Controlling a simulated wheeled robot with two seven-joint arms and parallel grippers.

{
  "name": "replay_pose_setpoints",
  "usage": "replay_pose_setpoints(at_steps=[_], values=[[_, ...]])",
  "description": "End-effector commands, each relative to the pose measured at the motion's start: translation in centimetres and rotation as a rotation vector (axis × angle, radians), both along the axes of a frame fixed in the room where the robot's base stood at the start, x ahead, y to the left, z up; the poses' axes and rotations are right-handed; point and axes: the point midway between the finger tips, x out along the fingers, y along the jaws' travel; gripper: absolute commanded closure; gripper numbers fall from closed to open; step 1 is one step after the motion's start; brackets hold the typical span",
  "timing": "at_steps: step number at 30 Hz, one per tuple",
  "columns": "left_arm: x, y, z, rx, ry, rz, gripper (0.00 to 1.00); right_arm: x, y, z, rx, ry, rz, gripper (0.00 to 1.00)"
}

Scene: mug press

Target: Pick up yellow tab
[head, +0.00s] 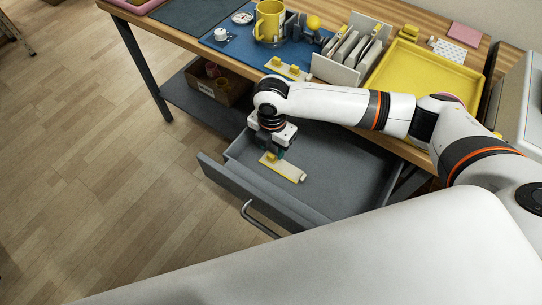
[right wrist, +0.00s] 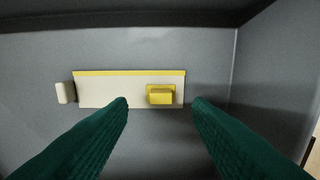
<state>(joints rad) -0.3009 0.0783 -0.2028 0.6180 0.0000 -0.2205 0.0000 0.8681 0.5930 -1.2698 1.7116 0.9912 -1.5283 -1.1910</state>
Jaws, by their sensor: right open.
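A yellow tab (right wrist: 160,95) stands up from a cream plate (right wrist: 112,92) with a yellow edge strip. The plate lies on the floor of the open grey drawer; it also shows in the head view (head: 290,171). My right gripper (head: 275,151) reaches down into the drawer over the tab end of the plate. In the right wrist view its two green fingers (right wrist: 161,102) are spread, one to each side of the tab, with nothing between them held. Whether the fingertips are down at the tab's height I cannot tell. My left gripper is not in view.
The drawer (head: 340,175) has walls around the plate and much bare floor to its right. On the table above are a similar plate with yellow blocks (head: 288,70), a yellow mug (head: 269,22), a file rack (head: 340,70) and a yellow tray (head: 425,80).

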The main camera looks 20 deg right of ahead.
Motion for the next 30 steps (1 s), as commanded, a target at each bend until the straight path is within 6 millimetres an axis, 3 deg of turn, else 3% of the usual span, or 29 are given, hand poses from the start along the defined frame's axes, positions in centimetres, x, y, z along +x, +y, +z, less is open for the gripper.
replay_pose_setpoints(at_steps=[6, 15, 22, 30], values=[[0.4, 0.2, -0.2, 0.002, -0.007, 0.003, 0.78, 0.0, 0.0, -3.1, -0.001, 0.001, 0.001, 0.55], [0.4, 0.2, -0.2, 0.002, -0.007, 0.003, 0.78, 0.1, 0.0, -3.5, -0.001, 0.0, 0.001, 0.55], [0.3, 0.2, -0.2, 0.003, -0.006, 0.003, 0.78, 0.1, 0.0, -3.5, -0.001, -0.001, 0.001, 0.92], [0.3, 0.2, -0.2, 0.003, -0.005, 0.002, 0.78, 0.1, 0.0, -3.5, -0.001, -0.001, 0.001, 0.94]])
